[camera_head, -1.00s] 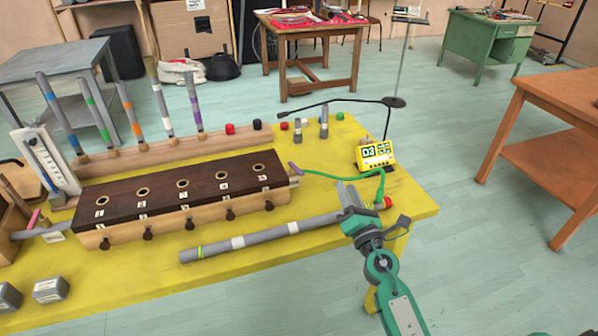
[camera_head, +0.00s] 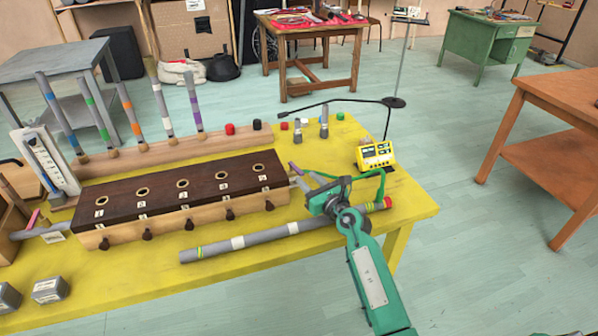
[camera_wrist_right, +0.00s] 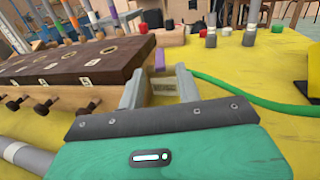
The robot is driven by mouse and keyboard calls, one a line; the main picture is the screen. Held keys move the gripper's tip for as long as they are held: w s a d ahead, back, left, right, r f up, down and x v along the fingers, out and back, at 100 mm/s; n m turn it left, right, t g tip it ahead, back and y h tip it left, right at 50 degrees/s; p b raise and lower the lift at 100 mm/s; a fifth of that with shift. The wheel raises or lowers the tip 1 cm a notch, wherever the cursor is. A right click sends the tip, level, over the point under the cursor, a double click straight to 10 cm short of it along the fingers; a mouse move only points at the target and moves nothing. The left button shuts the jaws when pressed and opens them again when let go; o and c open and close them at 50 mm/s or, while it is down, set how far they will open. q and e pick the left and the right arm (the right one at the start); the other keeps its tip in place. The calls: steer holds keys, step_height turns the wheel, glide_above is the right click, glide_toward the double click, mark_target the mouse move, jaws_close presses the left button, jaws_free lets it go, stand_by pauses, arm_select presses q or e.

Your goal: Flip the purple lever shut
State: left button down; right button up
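The purple lever (camera_head: 295,167) is a small purple handle at the right end of the long dark-topped wooden box (camera_head: 182,200). It tilts up to the left in the head view. In the right wrist view the lever (camera_wrist_right: 159,60) shows beyond the gap between my fingertips. My right gripper (camera_head: 307,181) is open and empty, just right of and in front of the lever. Its two grey fingers (camera_wrist_right: 158,82) stand apart in the wrist view, and I see no contact with the lever. My left gripper is not in view.
A grey tube (camera_head: 265,230) lies along the table front, under my right arm. A yellow device (camera_head: 376,155) with a green cable (camera_wrist_right: 245,98) stands to the right. Small grey cylinders (camera_head: 324,121) stand behind. The yellow table's right corner (camera_head: 415,207) is bare.

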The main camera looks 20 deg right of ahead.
mark_target(299, 171)
steer(key=x, duration=0.4)
steer(key=shift+w, duration=0.1)
steer(key=shift+w+a, duration=0.1)
steer(key=shift+w, duration=0.2)
steer(key=shift+w+a+b, duration=0.1)
steer(key=shift+w+b, duration=0.2)
steer(key=shift+w, duration=0.1)
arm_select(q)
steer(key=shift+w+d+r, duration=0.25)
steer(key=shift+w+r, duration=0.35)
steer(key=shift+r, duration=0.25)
arm_select(e)
jaws_close()
